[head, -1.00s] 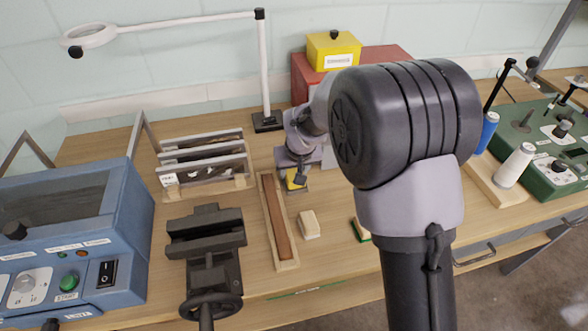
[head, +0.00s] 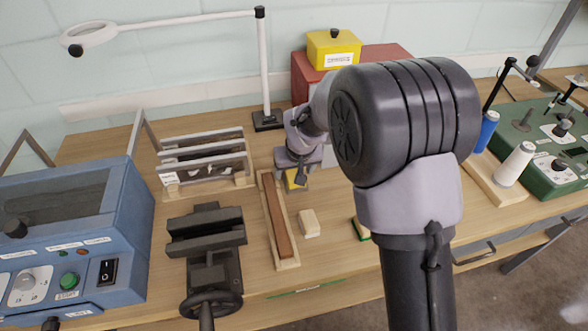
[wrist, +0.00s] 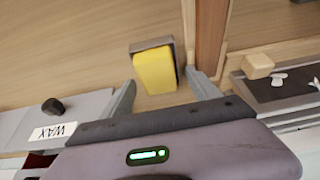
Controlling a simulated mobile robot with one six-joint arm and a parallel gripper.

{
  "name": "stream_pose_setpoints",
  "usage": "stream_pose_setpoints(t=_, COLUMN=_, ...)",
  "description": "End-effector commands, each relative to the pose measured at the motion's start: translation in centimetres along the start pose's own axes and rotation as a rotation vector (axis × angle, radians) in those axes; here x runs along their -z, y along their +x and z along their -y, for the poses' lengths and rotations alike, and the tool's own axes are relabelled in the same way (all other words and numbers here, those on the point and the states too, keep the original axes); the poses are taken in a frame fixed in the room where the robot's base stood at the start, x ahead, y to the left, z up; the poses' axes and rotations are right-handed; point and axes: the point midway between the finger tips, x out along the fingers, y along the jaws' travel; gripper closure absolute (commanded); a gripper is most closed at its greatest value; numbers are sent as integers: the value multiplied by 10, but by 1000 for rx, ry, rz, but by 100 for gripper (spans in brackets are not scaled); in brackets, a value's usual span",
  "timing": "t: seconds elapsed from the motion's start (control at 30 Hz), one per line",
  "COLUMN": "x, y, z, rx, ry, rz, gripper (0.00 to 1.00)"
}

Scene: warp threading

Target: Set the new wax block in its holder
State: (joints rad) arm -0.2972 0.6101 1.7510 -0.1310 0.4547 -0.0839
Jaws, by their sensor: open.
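The yellow wax block (wrist: 155,72) sits in a grey metal holder (wrist: 138,46) whose rim shows along two of its sides in the wrist view. In the wrist view my gripper (wrist: 160,80) is open, with one finger on each side of the block's near end. The right finger is close to the holder's side. A gap shows between the left finger and the block. The head view partly hides the holder behind my gripper.
A long wooden tray with a brown strip (head: 279,222) lies close beside the holder. A grey lid with a WAX label (wrist: 55,132) is at the wrist view's left. A pale block (head: 309,222) and a black vise (head: 206,240) stand nearer. Bare bench shows beyond the pale block.

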Motion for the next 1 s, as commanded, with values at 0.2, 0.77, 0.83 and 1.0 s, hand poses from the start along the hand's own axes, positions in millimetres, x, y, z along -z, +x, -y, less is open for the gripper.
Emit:
stream_pose_setpoints(t=0.2, x=0, y=1, z=0, rx=0, ry=-1, rz=-2, gripper=30)
stream_pose_setpoints(t=0.77, x=4, y=-37, z=0, rx=0, ry=-1, rz=-7, gripper=30)
stream_pose_setpoints(t=0.83, x=4, y=-60, z=0, rx=0, ry=0, rz=-8, gripper=30)
stream_pose_setpoints(t=1.0, x=4, y=-117, z=0, rx=0, ry=-1, rz=-8, gripper=30)
